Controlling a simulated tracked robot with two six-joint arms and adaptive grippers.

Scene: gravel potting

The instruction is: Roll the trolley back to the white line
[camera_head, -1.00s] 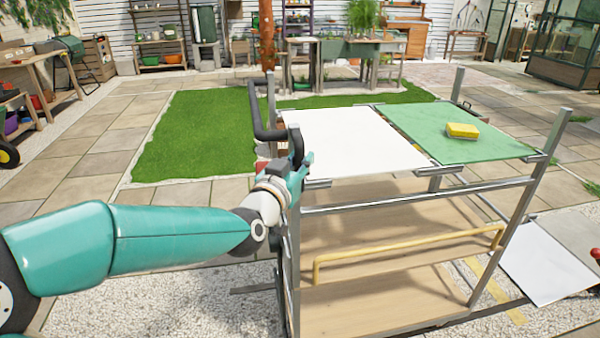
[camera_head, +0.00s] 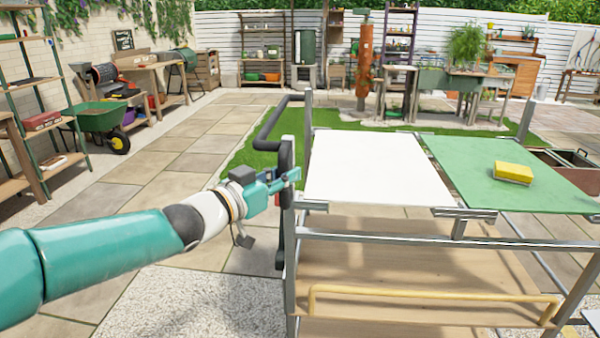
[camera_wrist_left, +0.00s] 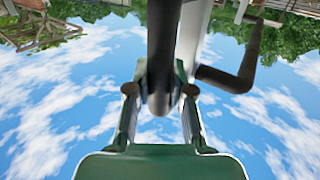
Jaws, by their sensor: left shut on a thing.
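The trolley has a grey metal frame, a white top panel (camera_head: 375,170), a green top panel (camera_head: 480,185) and wooden shelves (camera_head: 410,275) below. A dark bent handle (camera_head: 268,130) rises at its left end. My left gripper (camera_head: 284,181) is shut on the dark handle at the trolley's left corner post. In the left wrist view the fingers (camera_wrist_left: 160,95) close around a dark bar (camera_wrist_left: 162,50), with sky behind. I cannot make out the white line in these views. My right gripper is not in view.
A yellow sponge (camera_head: 513,172) lies on the green panel. A yellow rail (camera_head: 430,291) runs along the trolley's near side. Paving (camera_head: 150,170) is clear to the left, with pale gravel (camera_head: 195,305) nearer. A green wheelbarrow (camera_head: 100,117) and shelving stand at the far left.

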